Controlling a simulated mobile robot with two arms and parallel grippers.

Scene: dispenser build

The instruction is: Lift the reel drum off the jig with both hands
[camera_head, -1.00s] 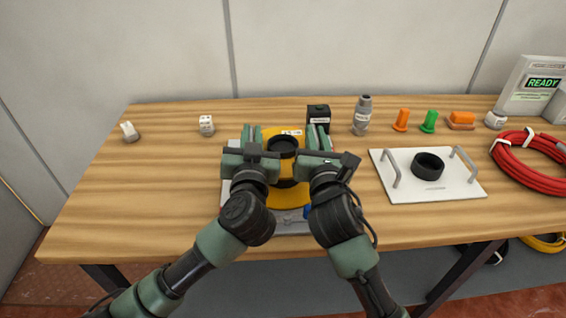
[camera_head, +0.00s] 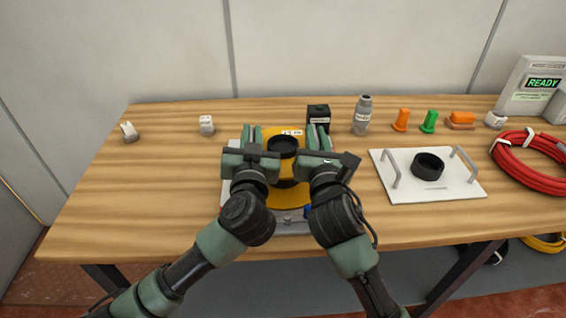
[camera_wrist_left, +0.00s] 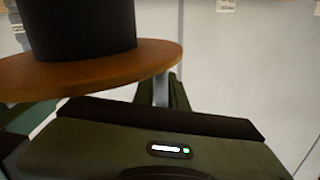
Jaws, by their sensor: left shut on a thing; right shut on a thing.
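The reel drum (camera_head: 290,198) is a yellow-orange disc with a black ring-shaped hub at its middle. It sits over the grey jig (camera_head: 290,226), and both my arms cover much of it. My left gripper (camera_head: 251,134) is shut on the drum's left side. My right gripper (camera_head: 318,136) is shut on its right side. In the left wrist view the drum's orange flange (camera_wrist_left: 100,72) and black hub show close up, beside the gripper. Whether the drum touches the jig or is clear of it is hidden.
A white plate (camera_head: 445,190) with two handles and a black ring lies to the right. A black box (camera_head: 318,114), a grey bottle (camera_head: 362,115), orange and green pegs, and a red cable coil (camera_head: 535,175) stand along the back and right. The table's left side is mostly clear.

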